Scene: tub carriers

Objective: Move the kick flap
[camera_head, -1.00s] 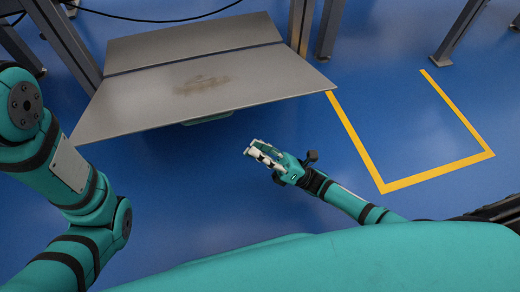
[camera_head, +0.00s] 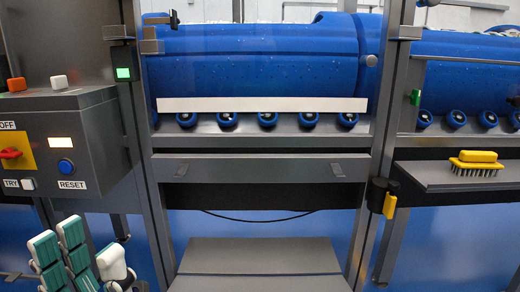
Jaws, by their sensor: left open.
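The kick flap appears to be the grey metal panel (camera_head: 260,258) low in the middle of the head view. A crease runs across it, and its near part is cut off by the bottom edge. My left gripper (camera_head: 88,254) is at the bottom left, with teal and white fingers pointing up. It is open, with nothing seen between the fingers. It is left of the flap and apart from it in the picture. My right gripper is out of view.
A control box (camera_head: 88,135) with a RESET button stands above my left gripper. Grey posts (camera_head: 145,150) flank the flap. Above it are a blue tub (camera_head: 260,75) and rollers (camera_head: 267,120). A yellow brush (camera_head: 475,163) lies on the right shelf (camera_head: 435,178).

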